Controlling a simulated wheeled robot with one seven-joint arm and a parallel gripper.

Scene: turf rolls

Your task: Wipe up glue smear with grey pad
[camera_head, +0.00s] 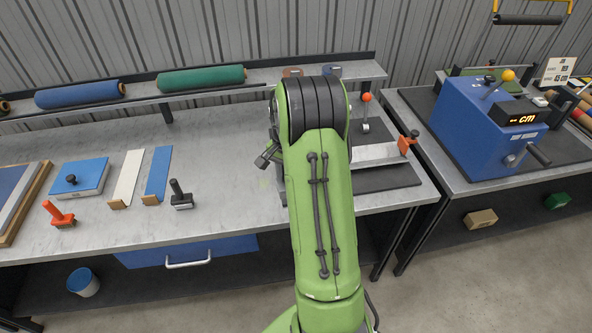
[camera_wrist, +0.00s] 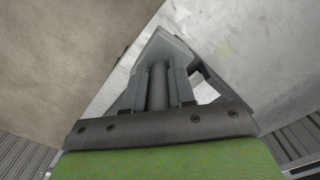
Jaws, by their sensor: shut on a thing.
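A grey pad (camera_wrist: 170,45) with an upright round handle shows in the wrist view. My gripper (camera_wrist: 159,85) is shut on the handle, one finger on each side. The pad is over or against the grey worktop (camera_wrist: 285,70); I cannot tell whether it touches. A faint yellowish smear (camera_wrist: 224,47) shows on the worktop to the right of the pad, apart from it. In the head view a faint yellow mark (camera_head: 263,182) shows just left of my arm.
On the worktop at left are a blue block (camera_head: 80,178), an orange-handled tool (camera_head: 58,214), a white strip (camera_head: 126,178), a blue strip (camera_head: 157,174) and a black-handled tool (camera_head: 180,195). A lever device (camera_head: 366,125) stands right of my arm. A blue machine (camera_head: 478,125) is further right.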

